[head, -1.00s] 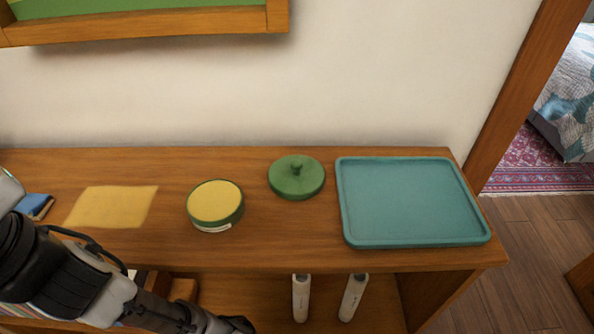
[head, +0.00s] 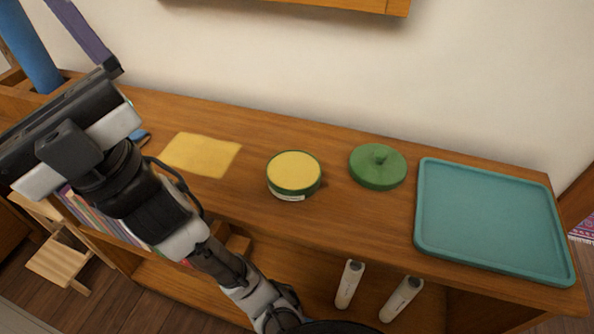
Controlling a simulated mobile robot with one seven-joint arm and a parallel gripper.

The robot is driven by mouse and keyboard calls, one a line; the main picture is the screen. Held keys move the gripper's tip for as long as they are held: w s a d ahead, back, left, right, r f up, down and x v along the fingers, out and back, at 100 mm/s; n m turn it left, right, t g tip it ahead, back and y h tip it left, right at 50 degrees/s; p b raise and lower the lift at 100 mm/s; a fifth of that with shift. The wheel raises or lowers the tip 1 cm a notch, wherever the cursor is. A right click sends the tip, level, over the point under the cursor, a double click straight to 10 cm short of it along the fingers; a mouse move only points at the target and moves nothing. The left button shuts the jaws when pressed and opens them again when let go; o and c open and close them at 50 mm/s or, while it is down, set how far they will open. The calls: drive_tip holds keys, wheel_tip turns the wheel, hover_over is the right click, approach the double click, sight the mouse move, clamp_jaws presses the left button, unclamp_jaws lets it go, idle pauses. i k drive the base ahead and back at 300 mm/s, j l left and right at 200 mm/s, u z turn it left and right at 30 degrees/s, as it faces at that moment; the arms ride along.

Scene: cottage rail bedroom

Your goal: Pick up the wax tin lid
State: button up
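My gripper (head: 62,135) is at the far left of the head view, raised over the left part of the shelf unit, well away from the lid. Its fingers cannot be made out clearly, so whether it is open or shut does not show.
A teal tray (head: 492,222) lies just right of the lid. A yellow cloth (head: 201,155) lies flat left of the tin. Two white cylinders (head: 349,284) stand on the lower shelf. A wooden frame edge (head: 330,3) hangs on the wall above. Bare wood lies around the lid.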

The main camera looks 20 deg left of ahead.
sight(375, 166)
drive_tip(key=k+j+z, duration=0.4)
drive_tip(key=j, duration=0.15)
drive_tip(key=k+j+z, duration=0.35)
drive_tip(key=j, duration=0.15)
drive_tip(key=k+j+z, duration=0.4)
drive_tip(key=i, duration=1.1)
